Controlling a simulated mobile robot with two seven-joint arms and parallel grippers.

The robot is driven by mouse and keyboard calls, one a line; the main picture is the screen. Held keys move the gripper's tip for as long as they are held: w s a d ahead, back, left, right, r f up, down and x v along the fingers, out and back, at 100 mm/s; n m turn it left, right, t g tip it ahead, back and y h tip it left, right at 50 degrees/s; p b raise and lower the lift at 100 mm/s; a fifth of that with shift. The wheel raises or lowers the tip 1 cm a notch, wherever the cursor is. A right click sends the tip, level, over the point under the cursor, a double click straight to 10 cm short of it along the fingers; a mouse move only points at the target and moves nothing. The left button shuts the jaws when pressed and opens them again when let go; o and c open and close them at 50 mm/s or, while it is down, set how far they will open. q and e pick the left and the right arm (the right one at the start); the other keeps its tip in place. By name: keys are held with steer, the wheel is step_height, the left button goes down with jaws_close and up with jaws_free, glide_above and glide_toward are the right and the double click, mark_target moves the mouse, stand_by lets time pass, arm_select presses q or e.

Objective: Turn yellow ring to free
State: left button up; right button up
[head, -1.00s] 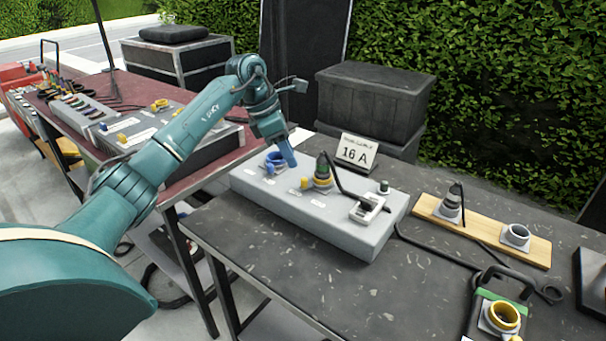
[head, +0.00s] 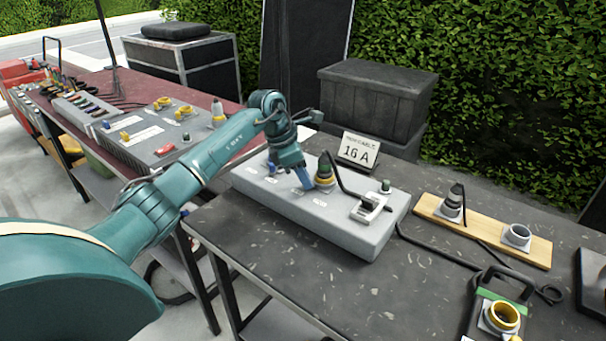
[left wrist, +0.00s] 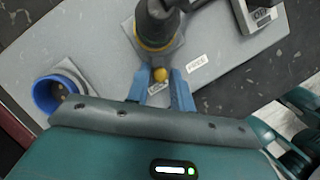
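The yellow ring (head: 325,182) sits around the base of a dark plug (head: 323,165) standing upright in the grey box (head: 345,235). In the left wrist view the ring (left wrist: 150,46) has a small round yellow knob (left wrist: 160,74) on its near side. My left gripper (head: 307,184) is low over the box beside the ring. In the left wrist view its blue fingers (left wrist: 160,86) are apart, one on each side of the knob, with narrow gaps. A label (left wrist: 197,65) lies to the right of the knob; its text is hard to read. My right gripper is not in view.
A blue socket (left wrist: 48,94) is left of the ring. A grey switch unit (head: 370,208) and black cable are on the right of the box. A "16 A" sign (head: 358,150) stands behind. A wooden board (head: 485,238) lies farther right.

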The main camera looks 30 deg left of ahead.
arm_select(q)
jaws_close()
steer(key=shift+s+d+n, duration=0.1)
steer(key=shift+n, duration=0.2)
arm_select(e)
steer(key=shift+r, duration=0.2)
arm_select(q)
steer(key=shift+s+d+n+p, duration=0.1)
steer(key=shift+d+n+p, duration=0.2)
steer(key=shift+n, duration=0.2)
steer(key=n, duration=0.1)
steer(key=d+n+t+y, duration=0.1)
steer(key=n, duration=0.1)
steer(key=shift+s+d+r+p, duration=0.1)
steer(key=shift+s+d+p, duration=0.1)
steer(key=shift+d+p, duration=0.15)
steer(key=n, duration=0.1)
steer(key=d+n+y, duration=0.1)
steer(key=shift+n+t, duration=0.3)
steer(key=shift+w+d+n+y, duration=0.15)
steer(key=shift+d+n+y, duration=0.55)
steer(key=shift+n, duration=0.7)
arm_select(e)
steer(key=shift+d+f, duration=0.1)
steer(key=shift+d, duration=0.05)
